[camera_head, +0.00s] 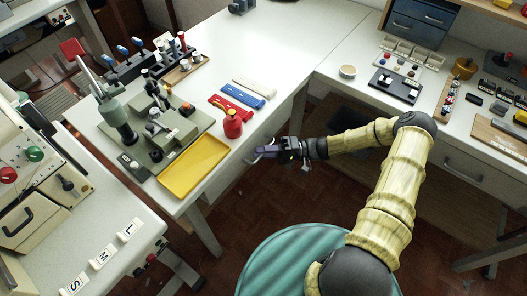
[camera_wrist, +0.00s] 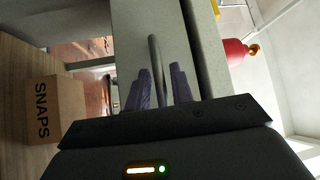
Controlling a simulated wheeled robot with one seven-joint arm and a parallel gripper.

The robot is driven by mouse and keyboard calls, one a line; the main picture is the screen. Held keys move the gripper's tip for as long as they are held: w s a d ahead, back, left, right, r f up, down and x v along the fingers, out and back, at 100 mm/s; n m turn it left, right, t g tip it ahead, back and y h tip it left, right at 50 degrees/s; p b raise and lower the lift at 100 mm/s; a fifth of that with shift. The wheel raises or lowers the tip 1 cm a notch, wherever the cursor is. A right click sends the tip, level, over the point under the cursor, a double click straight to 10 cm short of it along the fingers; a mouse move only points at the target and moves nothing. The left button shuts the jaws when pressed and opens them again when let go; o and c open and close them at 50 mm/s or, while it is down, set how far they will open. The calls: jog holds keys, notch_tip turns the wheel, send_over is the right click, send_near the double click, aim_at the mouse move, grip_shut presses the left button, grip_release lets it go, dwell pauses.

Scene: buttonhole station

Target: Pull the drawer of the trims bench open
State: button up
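The bench drawer's pale front (camera_wrist: 130,40) fills the middle of the wrist view, which is turned on its side. A grey bar handle (camera_wrist: 154,55) stands out from it. My gripper (camera_wrist: 162,85) has its two purple fingers apart, one on each side of the handle, with a gap still visible. I cannot tell whether a finger touches it. In the head view my gripper (camera_head: 262,152) is beside the front edge of the white bench (camera_head: 285,55), below its top. A dark gap (camera_wrist: 208,45) runs between the drawer front and the bench top edge. The drawer looks shut.
A red bottle (camera_head: 232,124) and a yellow tray (camera_head: 194,166) stand near the bench edge, close to my gripper. A box marked SNAPS (camera_wrist: 55,110) rests on a wooden surface below the drawer.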

grip_shut()
jog(key=shift+s+d, duration=0.1)
jog(key=s+d+p, duration=0.2)
jog(key=s+d, duration=1.1)
jog(key=d, duration=0.4)
jog(key=shift+s+d, duration=0.2)
jog(key=shift+s, duration=0.15)
jog(key=shift+o, duration=1.5)
grip_release()
